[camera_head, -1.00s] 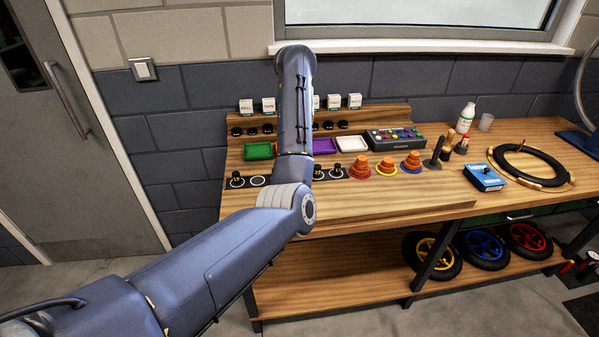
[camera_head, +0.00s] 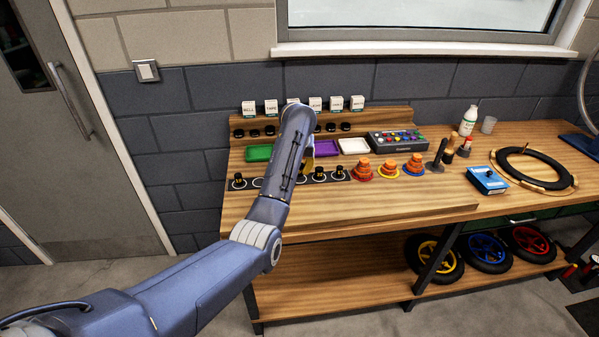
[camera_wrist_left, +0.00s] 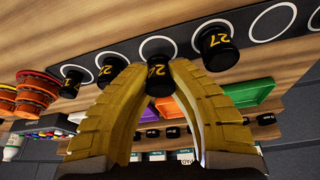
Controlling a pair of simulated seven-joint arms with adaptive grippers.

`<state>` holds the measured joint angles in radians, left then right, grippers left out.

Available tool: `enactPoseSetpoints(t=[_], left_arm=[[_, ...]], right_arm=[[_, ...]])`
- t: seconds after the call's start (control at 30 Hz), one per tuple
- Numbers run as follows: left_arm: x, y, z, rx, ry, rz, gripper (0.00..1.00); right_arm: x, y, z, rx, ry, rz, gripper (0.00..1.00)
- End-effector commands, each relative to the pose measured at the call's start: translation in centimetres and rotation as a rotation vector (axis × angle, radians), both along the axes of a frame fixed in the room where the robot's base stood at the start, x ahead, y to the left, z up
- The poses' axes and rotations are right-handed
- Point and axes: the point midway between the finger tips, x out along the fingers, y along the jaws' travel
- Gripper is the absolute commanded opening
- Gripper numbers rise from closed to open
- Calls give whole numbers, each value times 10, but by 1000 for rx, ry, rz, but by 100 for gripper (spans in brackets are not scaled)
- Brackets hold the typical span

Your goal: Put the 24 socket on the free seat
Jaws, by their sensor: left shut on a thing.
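The 24 socket (camera_wrist_left: 158,76) is a black cylinder with a yellow number. My left gripper (camera_wrist_left: 157,70) has its yellow fingers closed on it in the left wrist view. It is in front of a white ring seat (camera_wrist_left: 157,46) on the dark seat strip; I cannot tell whether it touches the strip. The 27 socket (camera_wrist_left: 216,46) stands on the seat beside it. Another ring seat (camera_wrist_left: 272,20) past the 27 is empty; it also shows in the head view (camera_head: 257,183). In the head view my left arm hides the held socket and most of the gripper.
Two more sockets (camera_wrist_left: 112,70) (camera_wrist_left: 71,84) stand on the strip on the other side. Behind it are green (camera_head: 259,153), purple (camera_head: 326,147) and white (camera_head: 353,146) trays. The bench front is clear.

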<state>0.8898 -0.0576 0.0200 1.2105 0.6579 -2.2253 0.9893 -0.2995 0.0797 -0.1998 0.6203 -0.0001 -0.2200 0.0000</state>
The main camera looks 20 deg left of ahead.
Motion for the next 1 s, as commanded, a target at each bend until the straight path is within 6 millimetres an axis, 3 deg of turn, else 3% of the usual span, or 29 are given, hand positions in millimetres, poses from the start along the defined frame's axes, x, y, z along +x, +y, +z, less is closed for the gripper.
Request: enactPoseSetpoints(t=[0.2, 0.67, 0.7, 0.87, 1.0], left_arm=[[0, 0, -18, 0, -1, 0, 0], [0, -1, -22, -2, -1, -1, 0], [0, -1, -22, -2, -1, -1, 23], [0, -1, -22, -2, -1, -1, 42], [0, 0, -21, -1, -1, 0, 42]], right_arm=[[0, 0, 0, 0, 0, 0, 100], [0, 0, 0, 0, 0, 0, 100], [0, 0, 0, 0, 0, 0, 100], [-1, 0, 0, 0, 1, 0, 100], [-1, 0, 0, 0, 1, 0, 100]])
